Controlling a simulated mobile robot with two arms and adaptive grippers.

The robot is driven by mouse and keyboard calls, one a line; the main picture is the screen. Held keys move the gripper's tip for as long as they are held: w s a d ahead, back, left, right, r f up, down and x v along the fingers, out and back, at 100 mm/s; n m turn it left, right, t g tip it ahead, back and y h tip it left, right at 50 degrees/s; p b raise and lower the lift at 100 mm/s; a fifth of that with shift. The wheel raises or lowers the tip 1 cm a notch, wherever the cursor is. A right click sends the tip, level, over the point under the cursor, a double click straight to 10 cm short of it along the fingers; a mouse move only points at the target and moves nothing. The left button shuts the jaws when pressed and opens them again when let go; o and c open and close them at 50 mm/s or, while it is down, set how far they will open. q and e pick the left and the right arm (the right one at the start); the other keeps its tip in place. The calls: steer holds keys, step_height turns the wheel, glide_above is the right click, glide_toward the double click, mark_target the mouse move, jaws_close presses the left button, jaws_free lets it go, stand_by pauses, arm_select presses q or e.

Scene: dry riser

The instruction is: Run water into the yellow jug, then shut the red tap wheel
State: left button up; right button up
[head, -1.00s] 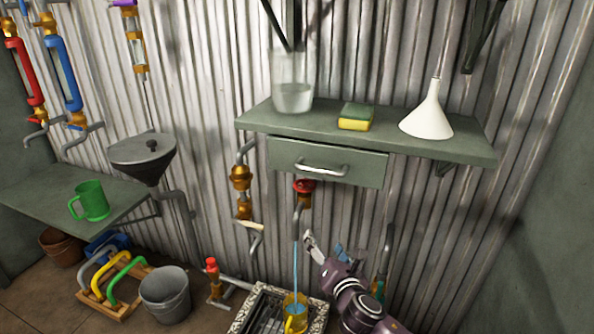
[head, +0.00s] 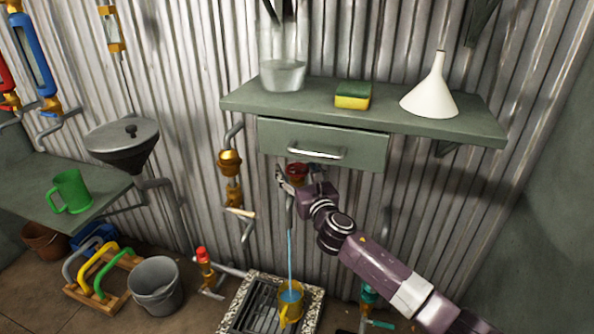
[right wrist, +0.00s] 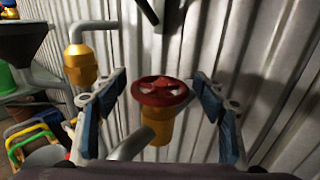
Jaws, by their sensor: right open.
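The yellow jug (head: 290,303) stands on the floor grate under the red-wheel tap, and a blue stream of water (head: 290,255) runs down into it. The red tap wheel (head: 297,170) sits on a brass tap just under the drawer, partly hidden by my right gripper in the head view. My right gripper (head: 296,177) is at the tap. In the right wrist view the red wheel (right wrist: 160,92) lies between the two open fingers of the gripper (right wrist: 158,108), with a gap on each side. My left gripper is not in view.
The drawer (head: 322,143) and shelf (head: 400,119) overhang the tap, with a glass jar, sponge (head: 352,95) and white funnel (head: 430,90) on top. A brass valve (head: 231,165) is left of the tap. A grey bucket (head: 156,285) stands on the floor at left.

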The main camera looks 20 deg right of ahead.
steer(key=shift+w, duration=0.1)
steer(key=c, duration=1.2)
steer(key=shift+o, duration=0.2)
steer(key=shift+h, duration=0.3)
